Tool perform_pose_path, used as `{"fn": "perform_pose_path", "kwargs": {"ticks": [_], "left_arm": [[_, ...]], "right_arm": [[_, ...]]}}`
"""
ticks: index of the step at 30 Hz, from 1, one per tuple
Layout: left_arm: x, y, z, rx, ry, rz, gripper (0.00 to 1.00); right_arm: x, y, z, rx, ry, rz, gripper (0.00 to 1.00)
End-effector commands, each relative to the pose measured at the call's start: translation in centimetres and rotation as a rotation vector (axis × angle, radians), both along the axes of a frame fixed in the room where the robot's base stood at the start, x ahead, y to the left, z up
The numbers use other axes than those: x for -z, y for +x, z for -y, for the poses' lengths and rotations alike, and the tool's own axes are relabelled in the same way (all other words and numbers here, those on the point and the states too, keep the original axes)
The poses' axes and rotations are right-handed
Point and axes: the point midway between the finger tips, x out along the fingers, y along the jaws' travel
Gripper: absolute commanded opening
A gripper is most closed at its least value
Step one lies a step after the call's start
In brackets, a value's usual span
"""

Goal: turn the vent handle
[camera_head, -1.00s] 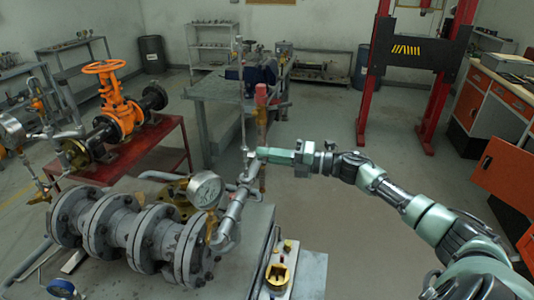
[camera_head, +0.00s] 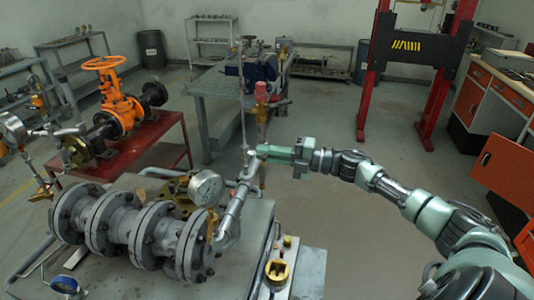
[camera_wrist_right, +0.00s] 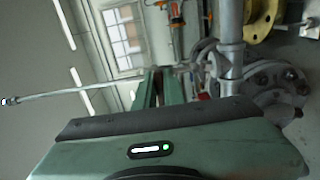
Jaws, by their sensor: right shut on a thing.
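The vent fitting (camera_head: 247,160) stands on the grey pipework, at the foot of a thin upright rod (camera_head: 242,100). My right gripper (camera_head: 262,151) reaches it from the right and is shut at the fitting. The vent handle is small and mostly hidden by the fingers. In the right wrist view, the gripper's fingers (camera_wrist_right: 159,88) are close together on something narrow and dark, and the thin rod (camera_wrist_right: 75,91) runs off to the left. My left gripper is not in view.
A pressure gauge (camera_head: 205,188) and a grey flanged pipe (camera_head: 112,225) sit left of the fitting. A red-topped post (camera_head: 261,92) stands just behind it. An orange valve (camera_head: 120,110) is on a red table at the left. Open floor (camera_head: 320,210) lies below my right arm.

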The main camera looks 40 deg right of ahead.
Motion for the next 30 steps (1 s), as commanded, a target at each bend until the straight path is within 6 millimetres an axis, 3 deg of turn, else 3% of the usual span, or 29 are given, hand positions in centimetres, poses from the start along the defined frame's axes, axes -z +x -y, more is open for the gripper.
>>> {"fn": "perform_pose_path", "kwargs": {"ticks": [3, 6, 17, 30], "left_arm": [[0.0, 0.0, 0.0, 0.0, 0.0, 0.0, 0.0], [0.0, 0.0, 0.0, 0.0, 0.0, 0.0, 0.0], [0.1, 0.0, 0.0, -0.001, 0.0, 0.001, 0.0], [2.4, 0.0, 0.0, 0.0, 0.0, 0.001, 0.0]], "right_arm": [[-0.1, 0.1, 0.1, 0.003, 0.004, 0.0, 0.0], [-0.1, 0.0, 0.1, 0.003, 0.003, 0.0, 0.32], [0.1, -0.2, 0.2, 0.001, 0.001, -0.001, 0.32], [0.4, -4.5, 3.9, 0.003, 0.0, -0.005, 0.32]]}}
